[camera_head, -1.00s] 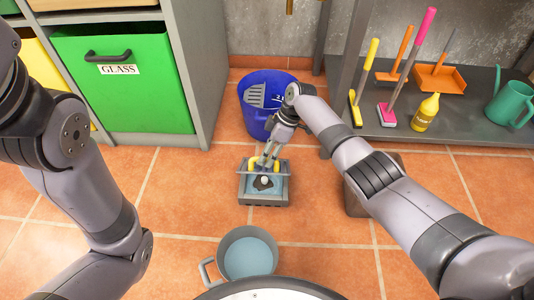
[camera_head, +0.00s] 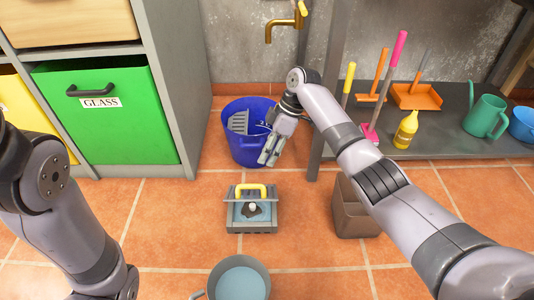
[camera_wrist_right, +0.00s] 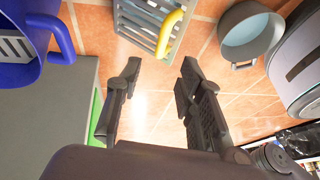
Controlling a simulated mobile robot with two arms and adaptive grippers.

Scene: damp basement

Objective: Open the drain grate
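The drain (camera_head: 239,227) is a grey square box on the tiled floor, with bluish water and a dark lump with a white top inside. Its grey slatted grate (camera_wrist_right: 143,32) has a yellow handle (camera_head: 251,187) and appears raised at the drain's far side, seen nearly edge-on in the head view, leaving the water exposed. My right gripper (camera_head: 269,157) is beyond the drain, in front of the blue bucket, apart from the handle. In the right wrist view its fingers (camera_wrist_right: 160,66) are spread with nothing between them. My left gripper is out of view.
A blue bucket (camera_head: 240,150) holding a grey slotted piece stands behind the drain. A grey pot (camera_head: 240,279) with water is in front. A brown bin (camera_head: 352,215) stands to the right. A low shelf (camera_head: 440,145) holds cleaning tools; cabinets (camera_head: 188,90) stand left.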

